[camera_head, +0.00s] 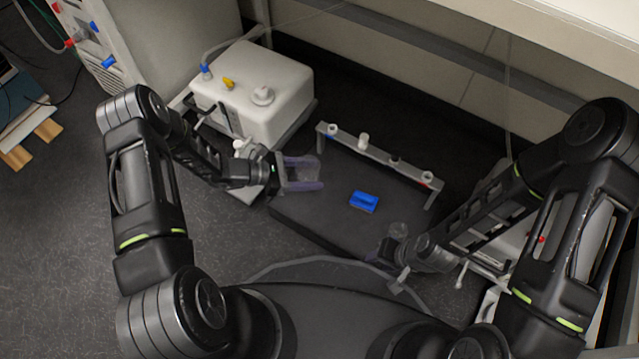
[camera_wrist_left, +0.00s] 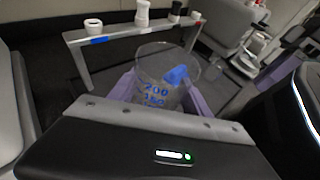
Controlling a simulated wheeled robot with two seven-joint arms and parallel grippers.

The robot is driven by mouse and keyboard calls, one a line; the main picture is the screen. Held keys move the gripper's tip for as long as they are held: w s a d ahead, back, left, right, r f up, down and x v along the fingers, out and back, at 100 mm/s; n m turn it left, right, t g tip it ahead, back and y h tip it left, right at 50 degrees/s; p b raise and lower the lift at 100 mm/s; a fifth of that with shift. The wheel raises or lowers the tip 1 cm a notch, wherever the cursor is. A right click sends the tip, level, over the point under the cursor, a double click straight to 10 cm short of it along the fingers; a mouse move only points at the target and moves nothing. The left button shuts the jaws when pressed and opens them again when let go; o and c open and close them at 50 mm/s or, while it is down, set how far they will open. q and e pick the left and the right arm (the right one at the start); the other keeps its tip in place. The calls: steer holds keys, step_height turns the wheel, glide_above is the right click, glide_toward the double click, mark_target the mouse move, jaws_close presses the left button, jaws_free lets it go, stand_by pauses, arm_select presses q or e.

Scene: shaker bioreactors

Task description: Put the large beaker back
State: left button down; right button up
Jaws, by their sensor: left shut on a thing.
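My left gripper (camera_head: 312,174) has its purple fingers shut on a clear beaker (camera_head: 303,171), above the left part of the black platform (camera_head: 315,222). In the left wrist view the beaker (camera_wrist_left: 160,72) sits between the purple fingers (camera_wrist_left: 165,92), with blue markings, 200 among them, on its wall. My right gripper (camera_head: 385,252) is at the platform's front right edge. A small clear object (camera_head: 398,230) shows beside it. Whether its jaws are open or shut is unclear.
A blue block (camera_head: 363,202) lies on the platform. A grey rail (camera_head: 378,160) with several caps stands along its back edge. A white box-shaped device (camera_head: 262,95) with a tube stands at the back left. Much of the platform top is clear.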

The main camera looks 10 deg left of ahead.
mark_target(311, 196)
arm_select(q)
steer(key=shift+w, duration=0.15)
